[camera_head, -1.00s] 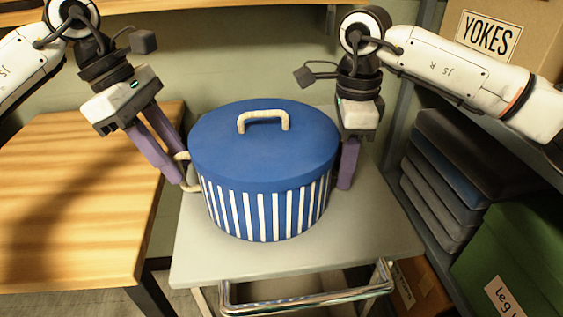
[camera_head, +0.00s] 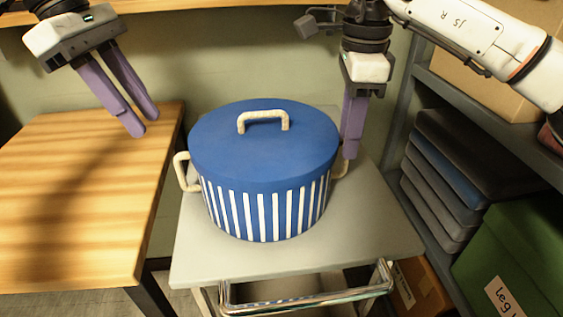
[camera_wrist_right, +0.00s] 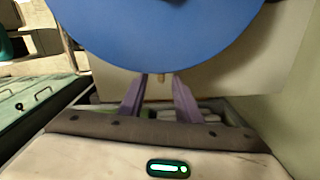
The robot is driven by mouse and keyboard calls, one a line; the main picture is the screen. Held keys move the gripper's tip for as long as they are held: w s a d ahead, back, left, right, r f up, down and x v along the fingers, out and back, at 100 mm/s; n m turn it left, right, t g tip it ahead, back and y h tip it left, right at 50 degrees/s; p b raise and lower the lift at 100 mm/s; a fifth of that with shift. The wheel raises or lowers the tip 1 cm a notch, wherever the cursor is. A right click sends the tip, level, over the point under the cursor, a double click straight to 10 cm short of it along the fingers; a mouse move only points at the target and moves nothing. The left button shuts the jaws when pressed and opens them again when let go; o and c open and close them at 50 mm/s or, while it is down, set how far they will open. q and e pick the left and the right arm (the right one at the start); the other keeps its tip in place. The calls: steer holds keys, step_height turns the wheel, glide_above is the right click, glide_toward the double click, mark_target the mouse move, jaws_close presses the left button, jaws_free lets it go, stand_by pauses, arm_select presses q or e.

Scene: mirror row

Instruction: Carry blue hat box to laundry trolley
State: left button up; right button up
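The blue hat box (camera_head: 262,150), round with white stripes and a cream lid handle, stands upright on a grey-topped trolley (camera_head: 200,265) with a chrome rail. A cream side handle sticks out at its left and another at its right. My left gripper (camera_head: 142,120) is open and empty, raised over the wooden table, apart from the box. My right gripper (camera_head: 350,152) points down just above the right side handle. In the right wrist view its fingers (camera_wrist_right: 160,84) are apart, with the handle's end (camera_wrist_right: 164,77) seen between them; the box lid (camera_wrist_right: 155,30) fills the top.
A wooden table (camera_head: 75,210) stands at the left, close to the trolley. At the right, a shelf holds stacked dark folded items (camera_head: 450,190) and a green box (camera_head: 515,260). A cardboard box (camera_head: 420,285) sits low beside the trolley. A wall closes off the back.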

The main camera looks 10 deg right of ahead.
step_height(320, 180, up, 5)
arm_select(q)
steer(key=shift+c, duration=0.2)
stand_by(0.5)
